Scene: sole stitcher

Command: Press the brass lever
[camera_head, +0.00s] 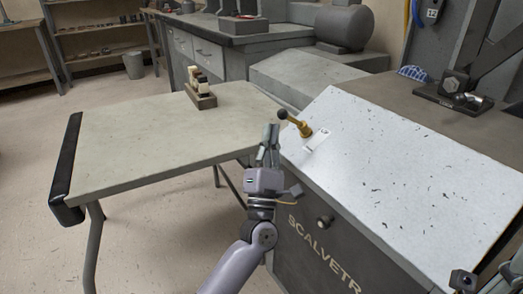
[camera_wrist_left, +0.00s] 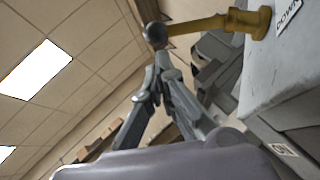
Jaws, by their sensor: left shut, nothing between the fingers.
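The brass lever (camera_head: 296,121) sticks out from the upper left edge of the white-topped machine panel (camera_head: 400,165). A black ball knob (camera_head: 282,114) caps its left end. My left gripper (camera_head: 269,128) is shut and empty, fingers pointing up, just below and left of the knob. In the left wrist view the brass lever (camera_wrist_left: 215,24) runs across the top, and the knob (camera_wrist_left: 155,33) sits just beyond the closed fingertips (camera_wrist_left: 163,62). I cannot tell whether they touch. Grey parts at the lower right corner may belong to my right gripper; its fingers cannot be made out.
A "DOWN" label (camera_wrist_left: 288,14) is beside the lever's base. A grey-green table (camera_head: 160,135) on the left carries a small block rack (camera_head: 201,98). The machine's dark front (camera_head: 320,245) has a round knob (camera_head: 325,221). A workbench (camera_head: 235,38) stands behind.

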